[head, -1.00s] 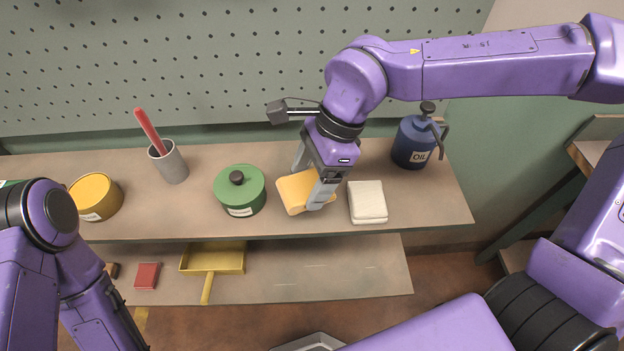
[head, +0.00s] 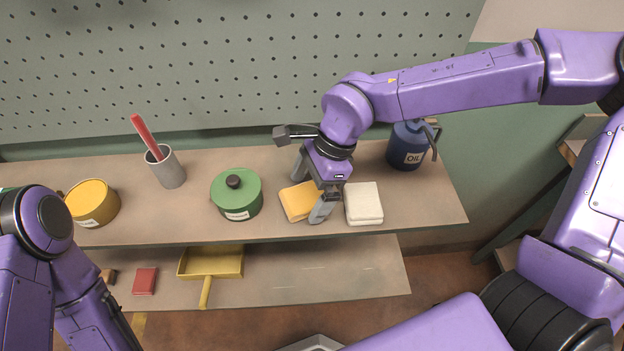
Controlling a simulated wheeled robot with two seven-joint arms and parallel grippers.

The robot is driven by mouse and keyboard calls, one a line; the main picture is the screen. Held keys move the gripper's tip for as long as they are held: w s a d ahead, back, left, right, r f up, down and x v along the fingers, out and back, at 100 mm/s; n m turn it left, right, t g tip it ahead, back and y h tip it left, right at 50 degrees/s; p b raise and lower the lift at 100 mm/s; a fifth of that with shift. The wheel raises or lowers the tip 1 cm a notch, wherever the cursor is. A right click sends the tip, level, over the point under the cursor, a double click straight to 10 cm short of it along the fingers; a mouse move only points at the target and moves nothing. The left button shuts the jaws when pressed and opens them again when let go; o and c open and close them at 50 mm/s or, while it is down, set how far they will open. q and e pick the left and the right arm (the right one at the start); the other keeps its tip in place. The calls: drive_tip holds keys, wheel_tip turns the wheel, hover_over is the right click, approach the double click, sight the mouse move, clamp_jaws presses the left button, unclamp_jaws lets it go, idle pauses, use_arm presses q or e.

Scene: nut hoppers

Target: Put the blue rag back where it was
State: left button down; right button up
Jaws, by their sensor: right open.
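No blue rag shows in the head view. A folded yellow rag (head: 297,202) lies on the upper shelf, right of the green tin. A folded white rag (head: 363,204) lies just right of it. My right gripper (head: 310,192) is open, with its fingers apart at the yellow rag, one behind and one at its front right. Whether the fingers touch the rag I cannot tell. My left arm shows at the left edge, but its gripper is out of view.
The upper shelf (head: 420,205) also holds a yellow tin (head: 93,204), a grey cup (head: 168,170) with a red-handled tool, a green lidded tin (head: 237,200) and a blue oil can (head: 405,147). The lower shelf has a yellow dustpan (head: 212,262) and a red block (head: 145,281).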

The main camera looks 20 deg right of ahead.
drive_tip(key=v, duration=1.1)
drive_tip(key=shift+r, duration=0.35)
drive_tip(key=shift+d, duration=0.15)
